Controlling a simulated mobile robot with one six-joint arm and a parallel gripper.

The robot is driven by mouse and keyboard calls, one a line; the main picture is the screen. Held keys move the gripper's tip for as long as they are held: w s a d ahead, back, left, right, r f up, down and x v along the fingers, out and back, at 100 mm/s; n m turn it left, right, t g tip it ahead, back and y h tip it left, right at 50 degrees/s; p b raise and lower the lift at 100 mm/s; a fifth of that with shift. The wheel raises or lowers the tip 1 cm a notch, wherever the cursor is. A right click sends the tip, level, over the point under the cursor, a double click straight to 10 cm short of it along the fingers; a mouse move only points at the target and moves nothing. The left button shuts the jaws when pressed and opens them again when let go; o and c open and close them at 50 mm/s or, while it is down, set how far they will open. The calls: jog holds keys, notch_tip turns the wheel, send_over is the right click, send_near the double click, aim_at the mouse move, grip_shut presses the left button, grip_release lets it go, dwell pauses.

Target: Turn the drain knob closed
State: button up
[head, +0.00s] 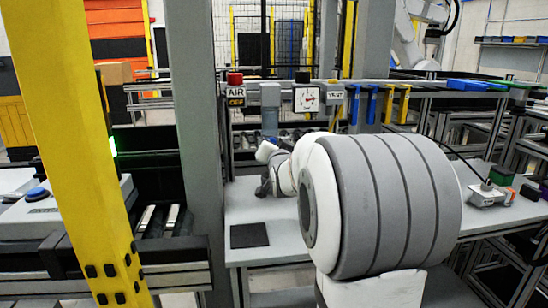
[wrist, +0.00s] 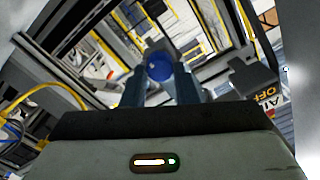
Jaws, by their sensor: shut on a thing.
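A round blue knob (wrist: 159,67), which I take to be the drain knob, sits between the two fingertips of my gripper (wrist: 160,60) in the wrist view. The fingers are shut on it from both sides. Its turn position cannot be read. In the head view my gripper is a dark shape (head: 264,187) beyond the white and grey arm, below the air panel. My arm hides much of that area, and I cannot make out the knob there.
An AIR OFF sign (head: 236,95) with a red button, a grey unit (head: 270,97) and a round gauge (head: 307,98) hang on the rail. The sign also shows in the wrist view (wrist: 268,98). A dark pad (head: 249,235) lies on the bench. A yellow post (head: 75,130) stands left.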

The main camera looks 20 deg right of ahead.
jog(key=shift+m+b, duration=0.8)
jog(key=shift+m, duration=0.7)
jog(key=o, duration=1)
jog(key=v, duration=0.7)
jog(key=shift+s, duration=0.4)
